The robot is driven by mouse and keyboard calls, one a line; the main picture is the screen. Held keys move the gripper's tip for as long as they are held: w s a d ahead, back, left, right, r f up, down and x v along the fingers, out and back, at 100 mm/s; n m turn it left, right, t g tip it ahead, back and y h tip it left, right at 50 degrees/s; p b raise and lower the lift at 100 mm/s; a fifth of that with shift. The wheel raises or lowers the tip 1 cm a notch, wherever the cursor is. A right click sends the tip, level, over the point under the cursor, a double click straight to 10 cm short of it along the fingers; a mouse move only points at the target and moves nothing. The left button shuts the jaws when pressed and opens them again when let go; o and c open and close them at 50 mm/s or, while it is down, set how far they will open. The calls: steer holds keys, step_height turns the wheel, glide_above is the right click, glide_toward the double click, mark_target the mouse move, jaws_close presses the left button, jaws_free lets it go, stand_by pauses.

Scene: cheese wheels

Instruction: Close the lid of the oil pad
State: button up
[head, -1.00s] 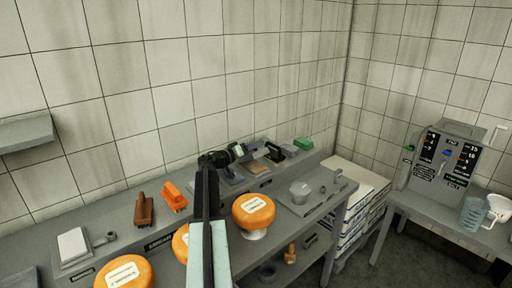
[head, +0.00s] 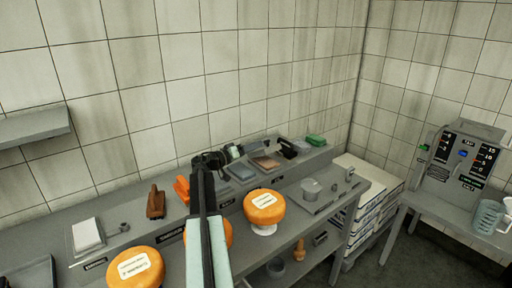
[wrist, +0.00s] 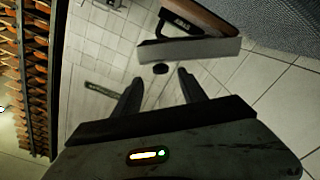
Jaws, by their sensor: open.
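My gripper (head: 222,156) is at the far end of my arm, over the raised back ledge of the bench in the head view. In the wrist view its two dark fingers (wrist: 160,88) stand apart with nothing between them. Just right of it on the ledge lie a flat grey case (head: 240,173) and a flat case with a brown top (head: 265,163); I cannot tell for sure which is the oil pad or how its lid stands. In the wrist view a grey slab with a brown part and a black labelled piece (wrist: 190,49) lies beyond the fingertips, apart from them.
Orange cheese wheels (head: 264,202) stand on the bench in front. A brown block (head: 156,204), an orange tool (head: 181,189), a black-handled tool (head: 290,148) and a green block (head: 315,140) sit along the ledge. The tiled wall is close behind.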

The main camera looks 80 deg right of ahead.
steer(key=c, duration=0.3)
steer(key=shift+m+y, duration=0.4)
steer(key=w+r+p, duration=0.1)
steer(key=r+p, duration=0.2)
steer(key=w+r+p, duration=0.1)
steer(key=p, duration=0.1)
steer(key=shift+w+r, duration=0.15)
steer(key=shift+w, duration=0.15)
jaws_close()
steer(key=w+a+r+m+y+p, duration=0.1)
steer(key=w+r+m+y+p, duration=0.1)
steer(key=w+r+p, duration=0.35)
steer(key=s+d+f+b, duration=0.1)
steer(key=s+d+f, duration=0.1)
steer(key=s, duration=0.1)
steer(key=s+d+f+b, duration=0.1)
steer(key=s+d+f, duration=0.1)
steer(key=s, duration=0.1)
steer(key=s+d+f+b, duration=0.2)
steer(key=s+f, duration=0.1)
steer(key=shift+s+a+f, duration=0.15)
steer(key=shift+s+f, duration=0.1)
steer(key=shift+f, duration=0.1)
